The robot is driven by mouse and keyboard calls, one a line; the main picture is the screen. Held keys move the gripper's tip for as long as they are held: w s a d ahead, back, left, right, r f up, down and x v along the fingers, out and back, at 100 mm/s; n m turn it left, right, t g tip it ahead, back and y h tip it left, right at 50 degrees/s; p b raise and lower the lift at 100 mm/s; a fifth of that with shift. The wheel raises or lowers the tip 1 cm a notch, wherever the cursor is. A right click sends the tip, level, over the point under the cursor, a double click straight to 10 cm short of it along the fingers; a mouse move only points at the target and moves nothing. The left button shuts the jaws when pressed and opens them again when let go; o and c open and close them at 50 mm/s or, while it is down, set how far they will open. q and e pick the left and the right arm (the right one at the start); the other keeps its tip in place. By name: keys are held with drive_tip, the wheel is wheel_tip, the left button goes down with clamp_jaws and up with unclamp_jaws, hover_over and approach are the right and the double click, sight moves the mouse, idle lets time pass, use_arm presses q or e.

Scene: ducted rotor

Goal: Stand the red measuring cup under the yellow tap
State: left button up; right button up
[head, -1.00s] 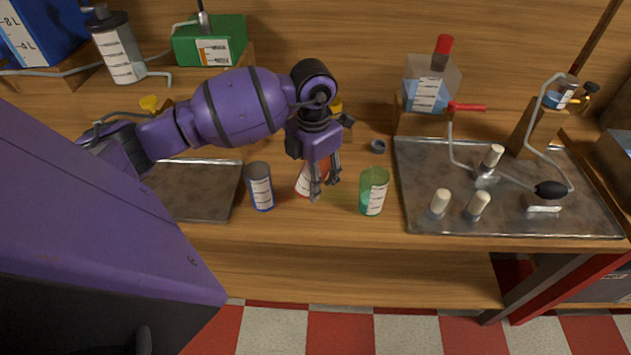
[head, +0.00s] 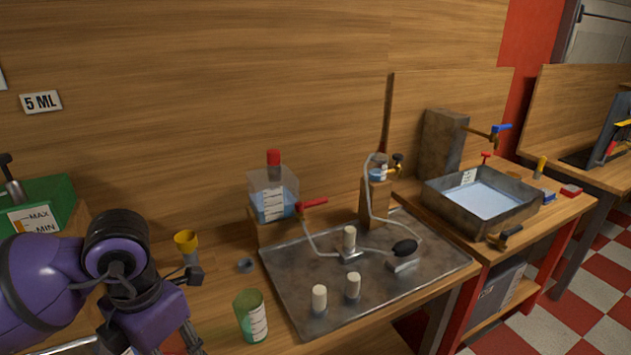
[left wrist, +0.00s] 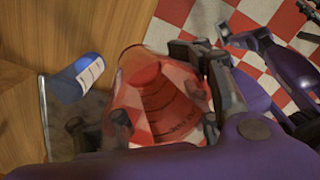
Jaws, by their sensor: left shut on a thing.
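My left gripper (left wrist: 165,110) is shut on the red measuring cup (left wrist: 160,95), a see-through, tapered cup with dark scale marks. In the head view the gripper (head: 178,345) is cut off by the bottom edge and the cup is mostly hidden. At the far right a yellow lever (head: 623,123), which looks like a tap handle, is on a dark column and partly cut off. It is far from the cup. A purple arm part with dark jaw-like pieces shows in the left wrist view; its jaw state is unclear.
A green cup (head: 251,318) stands right of my left gripper. The metal tray (head: 400,290) holds white pegs. A water basin (head: 440,205) and blue-handled tap (head: 499,130) stand on another table. A blue cup (left wrist: 80,77) is nearby.

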use_arm(q)
drive_tip(key=m, duration=0.4)
drive_tip(key=shift+f, duration=0.15)
drive_tip(key=shift+s+f+m, duration=0.2)
drive_tip(key=shift+m, duration=0.9)
drive_tip(key=m, duration=0.4)
drive_tip(key=shift+d+f, duration=0.15)
drive_tip(key=shift+d, duration=0.1)
drive_tip(key=m, duration=0.2)
drive_tip(key=d+m, duration=0.1)
drive_tip(key=m, duration=0.4)
drive_tip(key=d+m, duration=0.1)
drive_tip(key=m, duration=0.1)
drive_tip(key=shift+w+d+m+p, duration=0.1)
drive_tip(key=shift+w+m+p, duration=0.1)
drive_tip(key=shift+m+p, duration=0.2)
drive_tip(key=shift+w+d+m, duration=0.1)
drive_tip(key=shift+d+m, duration=0.2)
drive_tip(key=shift+m, duration=0.9)
drive_tip(key=w+d+r+m, duration=0.1)
drive_tip(key=d+m, duration=0.1)
drive_tip(key=m, duration=0.1)
drive_tip(key=d+r+m+p, duration=0.1)
drive_tip(key=d+r+m, duration=0.1)
drive_tip(key=m, duration=0.1)
drive_tip(key=w+d+r+m+p, duration=0.1)
drive_tip(key=d+r+m, duration=0.1)
drive_tip(key=m, duration=0.1)
drive_tip(key=shift+w+d, duration=0.1)
drive_tip(key=shift+w, duration=0.25)
